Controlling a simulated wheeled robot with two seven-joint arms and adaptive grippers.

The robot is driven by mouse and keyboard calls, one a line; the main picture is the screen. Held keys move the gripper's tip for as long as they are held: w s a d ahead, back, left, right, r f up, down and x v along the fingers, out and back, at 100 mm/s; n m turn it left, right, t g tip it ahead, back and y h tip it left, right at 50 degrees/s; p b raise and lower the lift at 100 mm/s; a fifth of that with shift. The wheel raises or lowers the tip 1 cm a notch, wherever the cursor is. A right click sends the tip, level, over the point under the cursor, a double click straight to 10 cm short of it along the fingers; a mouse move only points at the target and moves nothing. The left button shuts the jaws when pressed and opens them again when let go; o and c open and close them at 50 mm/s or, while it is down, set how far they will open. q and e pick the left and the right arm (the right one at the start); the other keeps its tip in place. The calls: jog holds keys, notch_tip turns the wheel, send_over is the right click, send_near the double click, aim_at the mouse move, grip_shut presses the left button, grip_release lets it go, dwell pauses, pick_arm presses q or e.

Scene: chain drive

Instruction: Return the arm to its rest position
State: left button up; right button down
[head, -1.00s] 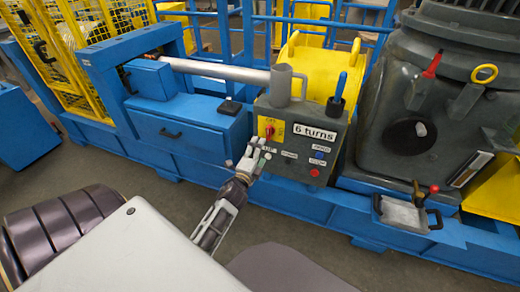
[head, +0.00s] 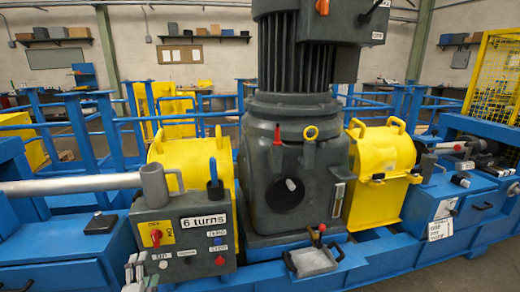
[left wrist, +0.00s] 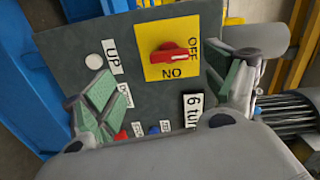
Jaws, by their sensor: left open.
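My left gripper (head: 140,268) shows at the bottom left of the head view, by the lower left corner of the grey control box (head: 185,215). In the left wrist view the left gripper (left wrist: 163,98) has its two green-padded fingers spread apart, with nothing between them but the panel face behind. The red switch (left wrist: 174,56) on its yellow plate lies beyond the fingertips. A gap to the panel cannot be judged exactly. The right gripper is in neither view.
The box carries a "6 turns" label (head: 203,221), a grey cup (head: 154,185) and a blue-handled tool (head: 214,178). A large dark gearbox motor (head: 290,150) and yellow guards (head: 380,165) stand to the right. A small tray (head: 312,261) sits on the blue frame.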

pick_arm(q)
jog(key=s+f+n+g, duration=0.35)
jog(key=f+n, duration=0.25)
jog(key=f, duration=0.2)
jog(key=s+f+n+g, duration=0.3)
jog(key=f+n+g, duration=0.2)
jog(key=f, duration=0.3)
jog(key=s+d+f+g+h, duration=0.2)
jog(key=s+d+f+g, duration=0.1)
jog(key=s+d+f, duration=0.4)
jog(key=s+d+f+g+h, duration=0.3)
jog(key=s+d+f, duration=0.4)
jog(key=s+d, duration=0.4)
jog(key=shift+s+d+f+g+h+p, duration=0.2)
jog(key=shift+d+g+h+p, duration=0.2)
jog(key=shift+d, duration=0.35)
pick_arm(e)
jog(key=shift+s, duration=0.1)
pick_arm(q)
jog(key=shift+s+f+p, duration=0.15)
jog(key=shift+f+p, duration=0.15)
jog(key=shift+p, duration=0.5)
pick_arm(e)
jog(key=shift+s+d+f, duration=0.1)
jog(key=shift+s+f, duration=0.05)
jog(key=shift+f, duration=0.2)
